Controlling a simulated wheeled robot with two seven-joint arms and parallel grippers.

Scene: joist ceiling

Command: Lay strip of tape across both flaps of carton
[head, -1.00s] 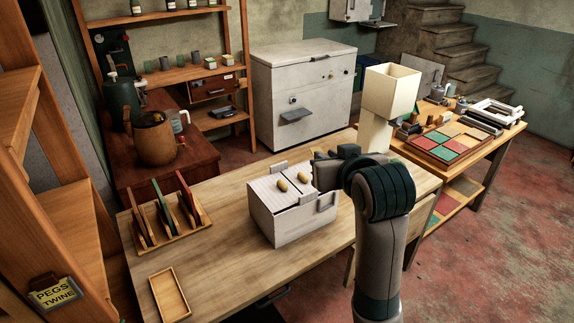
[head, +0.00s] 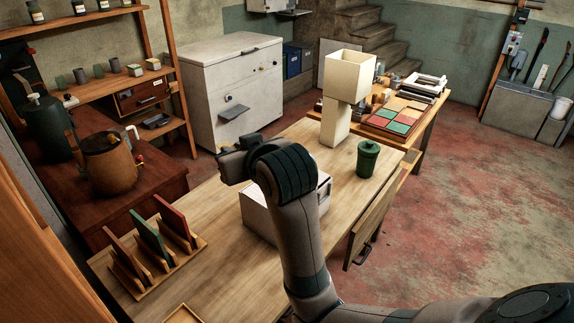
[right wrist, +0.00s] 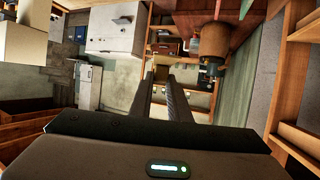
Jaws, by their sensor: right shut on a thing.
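The white carton (head: 256,213) stands on the wooden table. My right arm hides most of it, including nearly all of its top and flaps. My right gripper (head: 229,163) is at the carton's far left in the head view, seemingly above table height. In the right wrist view its two dark fingers (right wrist: 160,92) are close together and almost parallel. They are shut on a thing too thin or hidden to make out. I cannot make out a strip of tape in any view. My left gripper is not in view.
A wooden rack with upright boards (head: 148,240) stands on the table's left. A green lidded canister (head: 368,160) and a cream box-shaped lamp (head: 348,80) stand to the right. The table top (head: 215,225) between rack and carton is clear.

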